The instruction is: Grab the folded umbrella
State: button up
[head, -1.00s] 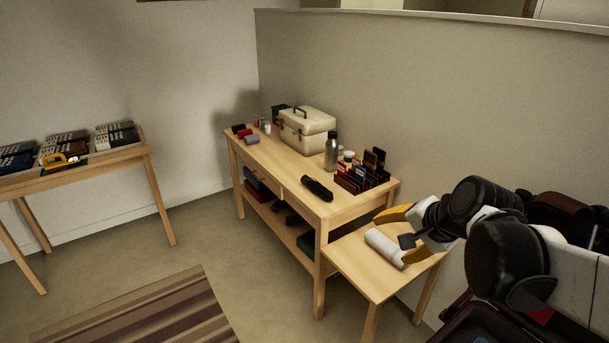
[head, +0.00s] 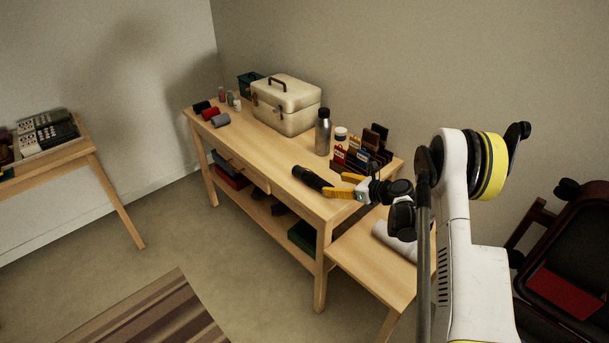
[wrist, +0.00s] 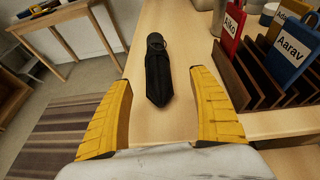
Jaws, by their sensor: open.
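The folded umbrella (wrist: 157,72) is black and lies on the wooden table near its front edge. In the head view the umbrella (head: 309,177) lies just beyond the fingertips, its near end close to them. My gripper (wrist: 155,105) has yellow fingers spread wide, with nothing held between them. In the wrist view the umbrella points toward the gap between the fingers, its near end a little ahead of the palm. My gripper also shows in the head view (head: 338,186), at the table's right end.
A slotted wooden rack with name-tagged items (wrist: 275,75) stands close to the right finger. A metal bottle (head: 322,132) and a cream case (head: 287,103) stand farther back. A lower side table holds a white roll (head: 394,240). The tabletop left of the umbrella is clear.

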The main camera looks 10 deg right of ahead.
aim_at(328, 184)
jog(key=b+x, duration=0.2)
jog(key=x, duration=0.3)
jog(key=shift+w+a+f, duration=0.1)
jog(key=shift+a+f, duration=0.05)
jog(key=shift+f, duration=0.05)
jog(key=b+x, duration=0.2)
jog(key=x, duration=0.2)
jog(key=shift+a+f+b, duration=0.2)
jog(key=shift+a+b, duration=0.1)
jog(key=shift+w+a, duration=0.2)
jog(key=shift+w, duration=0.1)
jog(key=c, duration=1.5)
